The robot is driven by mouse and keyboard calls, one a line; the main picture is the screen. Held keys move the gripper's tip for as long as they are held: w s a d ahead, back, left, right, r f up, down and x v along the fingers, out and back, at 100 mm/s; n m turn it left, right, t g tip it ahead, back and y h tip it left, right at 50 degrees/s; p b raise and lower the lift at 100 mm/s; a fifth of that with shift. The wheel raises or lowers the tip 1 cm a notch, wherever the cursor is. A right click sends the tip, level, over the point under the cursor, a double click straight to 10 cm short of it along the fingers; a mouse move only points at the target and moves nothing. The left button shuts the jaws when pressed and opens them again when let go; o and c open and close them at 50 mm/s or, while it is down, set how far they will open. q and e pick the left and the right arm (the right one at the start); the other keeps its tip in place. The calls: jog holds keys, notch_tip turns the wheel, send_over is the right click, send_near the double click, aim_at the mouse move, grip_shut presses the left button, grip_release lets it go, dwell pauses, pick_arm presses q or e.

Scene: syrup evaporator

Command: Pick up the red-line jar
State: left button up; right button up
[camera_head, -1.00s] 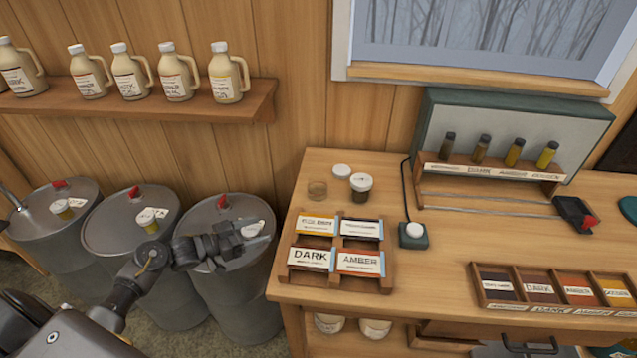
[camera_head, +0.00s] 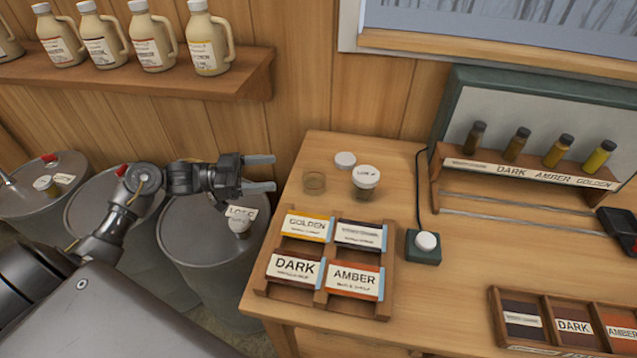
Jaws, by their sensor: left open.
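Another small white-lidded container with a lettered tag (camera_head: 239,222) sits on the drum below the gripper. My right gripper is not in view.
A label rack (camera_head: 388,282) stands in front of the jar. A dark green box with a white knob (camera_head: 424,246) and its cord are to the right. A sample rack (camera_head: 545,177) stands further right. Jugs line the wall shelf (camera_head: 255,85); metal drums (camera_head: 195,240) stand left.

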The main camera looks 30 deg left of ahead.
aim_at(304, 173)
pick_arm(q)
jog(key=w+d, duration=0.1)
jog(key=w+d+f, duration=0.1)
jog(key=d, duration=0.1)
jog(key=w+d+f, duration=0.1)
jog(key=w+d, duration=0.1)
jog(key=shift+w, duration=0.1)
jog(key=shift+w+d+r, duration=0.1)
jog(key=shift+d, duration=0.05)
jog(key=p+x, duration=0.2)
jog(key=x, duration=0.3)
jog(key=shift+w, duration=0.15)
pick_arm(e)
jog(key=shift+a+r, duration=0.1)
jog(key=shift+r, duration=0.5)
pick_arm(q)
jog(key=shift+c, duration=0.4)
jog(key=c, duration=1)
